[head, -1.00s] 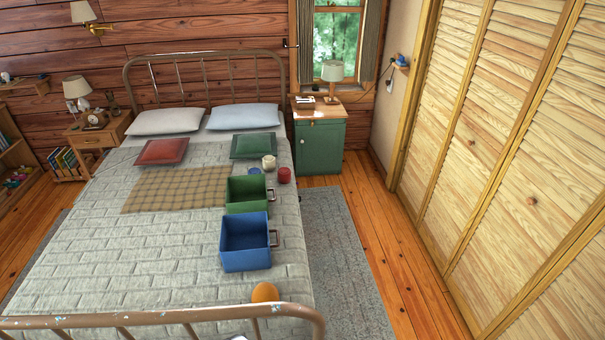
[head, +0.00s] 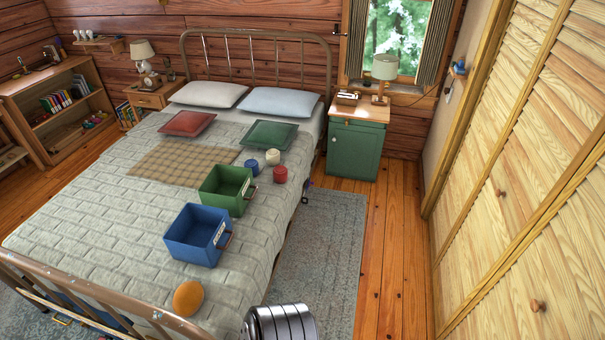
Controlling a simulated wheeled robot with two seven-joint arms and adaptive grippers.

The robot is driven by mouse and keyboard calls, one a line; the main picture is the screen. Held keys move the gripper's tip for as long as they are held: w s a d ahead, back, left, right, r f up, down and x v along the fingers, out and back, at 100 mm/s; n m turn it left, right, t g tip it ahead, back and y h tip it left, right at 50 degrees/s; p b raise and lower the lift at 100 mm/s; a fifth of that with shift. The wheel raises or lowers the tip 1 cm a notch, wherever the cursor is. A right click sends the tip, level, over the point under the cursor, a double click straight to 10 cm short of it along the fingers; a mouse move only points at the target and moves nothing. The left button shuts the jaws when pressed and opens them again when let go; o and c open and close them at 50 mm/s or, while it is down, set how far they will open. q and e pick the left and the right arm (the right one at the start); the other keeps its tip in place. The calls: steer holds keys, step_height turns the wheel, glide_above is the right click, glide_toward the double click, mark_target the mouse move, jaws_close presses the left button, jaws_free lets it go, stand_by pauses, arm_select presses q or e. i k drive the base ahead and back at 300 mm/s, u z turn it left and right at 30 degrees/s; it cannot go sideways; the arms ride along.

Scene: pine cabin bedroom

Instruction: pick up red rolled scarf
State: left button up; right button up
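The red rolled scarf (head: 280,174) appears as a small red roll near the right edge of the bed. It sits beside a cream roll (head: 273,157) and a blue roll (head: 251,167), to the right of the green bin.
A green bin (head: 211,190) and a blue bin (head: 182,238) stand on the bed (head: 85,215), with an orange round thing (head: 187,298) near the footboard. A grey rug (head: 327,235) and bare floor lie between the bed and louvered doors (head: 520,150). A green cabinet (head: 354,150) stands beyond.

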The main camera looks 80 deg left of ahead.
mark_target(280, 173)
steer(key=u, duration=0.05)
steer(key=i, duration=0.15)
steer(key=u, duration=1.05)
